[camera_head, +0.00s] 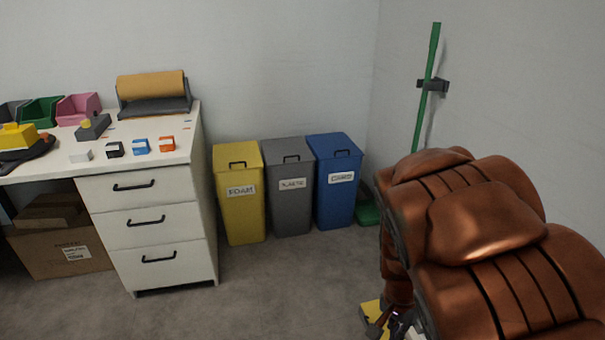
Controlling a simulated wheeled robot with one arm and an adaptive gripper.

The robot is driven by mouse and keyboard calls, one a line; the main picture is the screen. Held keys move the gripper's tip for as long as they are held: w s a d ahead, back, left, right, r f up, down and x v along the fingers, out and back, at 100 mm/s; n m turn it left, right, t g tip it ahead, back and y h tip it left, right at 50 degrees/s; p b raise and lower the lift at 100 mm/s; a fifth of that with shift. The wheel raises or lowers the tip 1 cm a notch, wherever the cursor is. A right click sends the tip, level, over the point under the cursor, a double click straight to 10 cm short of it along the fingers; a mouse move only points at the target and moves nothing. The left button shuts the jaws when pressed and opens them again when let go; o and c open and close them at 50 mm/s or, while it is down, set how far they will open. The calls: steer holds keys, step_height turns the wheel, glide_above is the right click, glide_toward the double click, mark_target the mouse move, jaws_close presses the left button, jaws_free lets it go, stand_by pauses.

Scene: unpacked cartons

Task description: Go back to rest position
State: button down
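My copper-coloured arm fills the lower right of the head view. My gripper (392,324) shows only in part at the bottom edge, below the arm, low over the floor area. A yellow thing (369,309) with a dark part and a pale part shows right beside it; most of it is cut off or hidden. I cannot tell whether the gripper touches or holds it, nor whether the fingers are open or shut.
A white desk with drawers (150,190) stands at left, with small boxes, bins and a paper roll (150,85) on top. Yellow (240,205), grey (291,205) and blue (336,200) bins line the wall. A green broom (428,80) hangs right. Floor (285,290) before the bins is clear.

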steer(key=s+r+n+p, duration=0.3)
steer(key=s+r+p, duration=0.2)
steer(key=r, duration=0.5)
steer(key=s+a+r+n+p, duration=0.1)
steer(key=s+r+n+p, duration=0.1)
steer(key=s+r+p, duration=0.4)
steer(key=s+a+r+n+g+y+p, duration=0.1)
steer(key=s+r+n+p, duration=0.2)
steer(key=r, duration=1.2)
steer(key=shift+s+r+n+p, duration=0.15)
steer(key=shift+s+n+p, duration=0.15)
steer(key=shift+s+p, duration=1.95)
steer(key=shift+s+b, duration=0.5)
